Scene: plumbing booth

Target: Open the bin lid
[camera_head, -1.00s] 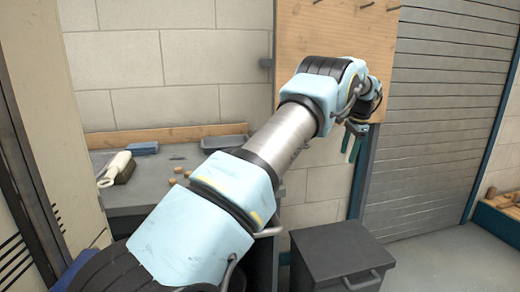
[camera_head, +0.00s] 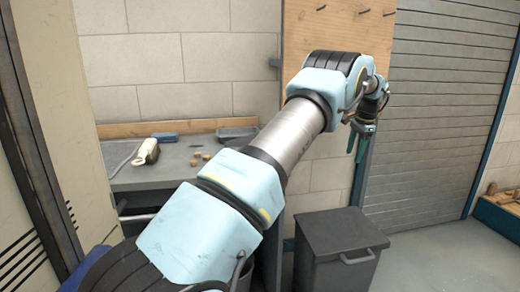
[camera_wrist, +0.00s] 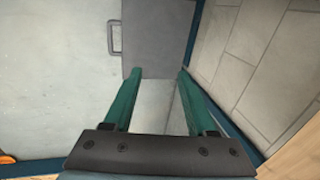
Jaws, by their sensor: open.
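The dark grey bin (camera_head: 340,236) stands on the floor at lower centre right in the head view, its flat lid shut. A bar handle (camera_head: 358,257) shows at its front. In the wrist view the lid (camera_wrist: 160,40) is at top centre, with the handle (camera_wrist: 114,38) on its left edge. My gripper (camera_head: 358,148) hangs above the bin, apart from it, its green fingers pointing down. In the wrist view my gripper (camera_wrist: 159,74) is open and empty, its fingertips overlapping the lid's near edge in the picture.
A wooden pegboard (camera_head: 310,30) and a roller shutter (camera_head: 440,110) are behind. Open floor (camera_head: 430,255) lies right of the bin.

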